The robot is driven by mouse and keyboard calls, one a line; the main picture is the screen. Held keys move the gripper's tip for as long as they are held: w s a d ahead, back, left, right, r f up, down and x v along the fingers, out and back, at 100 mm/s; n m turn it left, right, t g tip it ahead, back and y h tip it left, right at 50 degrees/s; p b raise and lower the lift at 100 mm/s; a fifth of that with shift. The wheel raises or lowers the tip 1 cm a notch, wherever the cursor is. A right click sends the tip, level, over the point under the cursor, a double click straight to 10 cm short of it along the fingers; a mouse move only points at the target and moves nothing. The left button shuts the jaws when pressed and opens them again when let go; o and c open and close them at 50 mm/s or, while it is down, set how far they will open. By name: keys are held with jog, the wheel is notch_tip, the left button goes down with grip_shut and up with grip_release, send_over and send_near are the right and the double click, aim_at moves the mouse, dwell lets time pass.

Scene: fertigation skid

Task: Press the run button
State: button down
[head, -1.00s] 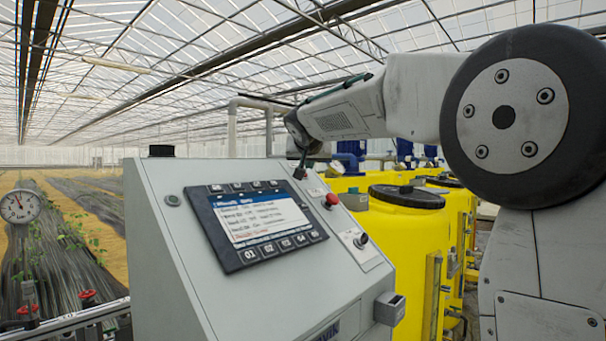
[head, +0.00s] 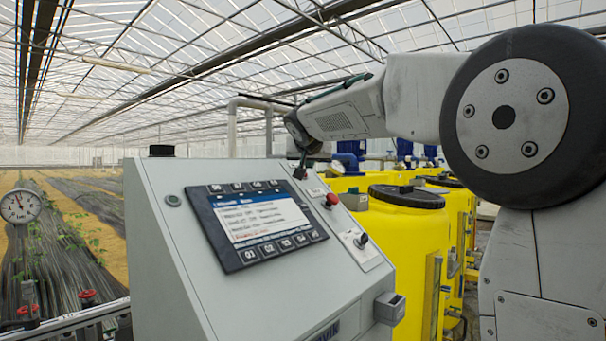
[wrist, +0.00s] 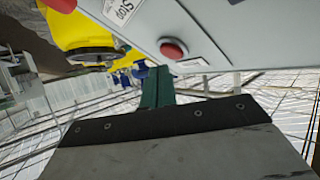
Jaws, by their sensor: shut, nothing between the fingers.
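The grey control cabinet (head: 185,260) stands in front of me with a sloped panel. My gripper (head: 301,173) is shut and empty, its tip at the panel's upper right edge, right of the screen (head: 262,220). Its dark green fingers (wrist: 157,88) show in the wrist view. I cannot make out a run button; the gripper tip covers part of the panel there. Whether the tip touches the panel is unclear.
A selector knob (head: 361,240) is below the red button, and a grey box (head: 389,308) juts from the cabinet's right side. Yellow tanks (head: 405,240) stand behind at right. A gauge (head: 20,206) and pipes are at left. A black cap (head: 161,150) tops the cabinet.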

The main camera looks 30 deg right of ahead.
jog(key=shift+f, duration=0.1)
dwell(0.3)
jog(key=shift+w+a+f, duration=0.1)
jog(key=shift+w+f, duration=0.1)
jog(key=shift+w, duration=0.05)
jog(key=shift+w+a+f, duration=0.1)
jog(key=shift+w+f, duration=0.15)
jog(key=shift+f, duration=0.05)
dwell(0.7)
jog(key=shift+s+r, duration=0.1)
jog(key=shift+s+d+r, duration=0.2)
jog(key=shift+s+r, duration=0.2)
jog(key=shift+r, duration=0.1)
dwell(0.3)
jog(key=s+r, duration=0.1)
jog(key=r, duration=0.1)
jog(key=s+d+r, duration=0.1)
jog(key=s, duration=0.1)
jog(key=shift+d+r, duration=0.15)
jog(key=shift+r, duration=0.25)
jog(key=shift+s+f, duration=0.1)
dwell(0.5)
